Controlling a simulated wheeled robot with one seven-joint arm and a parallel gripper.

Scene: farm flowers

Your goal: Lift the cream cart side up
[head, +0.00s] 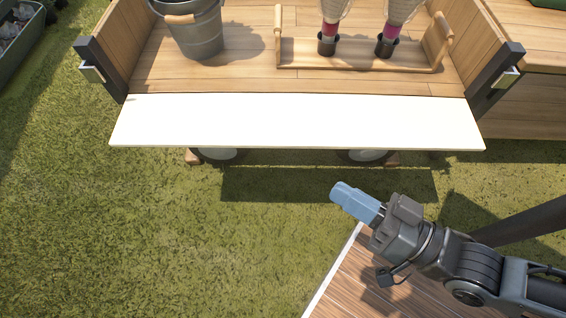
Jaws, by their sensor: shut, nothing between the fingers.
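The cream cart side (290,121) is a long flat panel. It is folded down and lies about level along the near edge of the wooden cart bed (180,78). Its near edge sticks out over the grass. My gripper (341,192), with blue fingers, is shut and empty. In the picture it is below the panel's near edge, right of the middle, and apart from it. The height of the gripper against the panel is hard to tell.
On the cart stand a grey bucket (197,32) and a wooden carrier (355,56) with two wrapped bouquets. Dark corner posts with metal latches, left (92,73) and right (507,77), flank the panel. Open grass (150,230) lies in front. A plank surface (385,290) is at lower right.

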